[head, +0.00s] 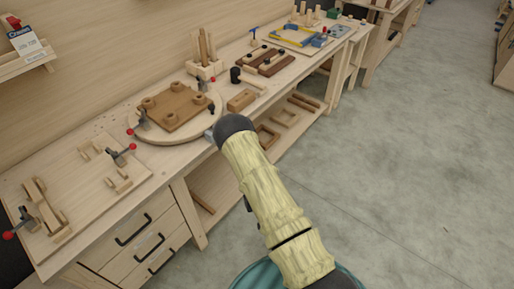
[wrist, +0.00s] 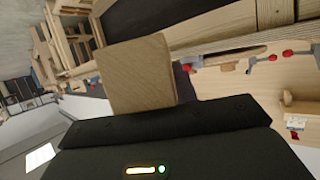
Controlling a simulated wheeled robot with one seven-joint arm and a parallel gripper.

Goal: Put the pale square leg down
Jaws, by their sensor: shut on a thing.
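In the wrist view my gripper (wrist: 160,115) is shut on the pale square leg (wrist: 137,74). The leg's square, light-wood end sticks out past the dark gripper body. In the head view my arm reaches to the front edge of the workbench. It hides the leg and most of my gripper there, so I cannot tell whether the leg touches anything.
A round board (head: 152,134) bears a brown square panel (head: 178,105) with several round sockets. Clamps with red knobs (head: 132,147) stand nearby. A wooden block (head: 241,100) and a peg holder (head: 205,70) are on the workbench (head: 85,225).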

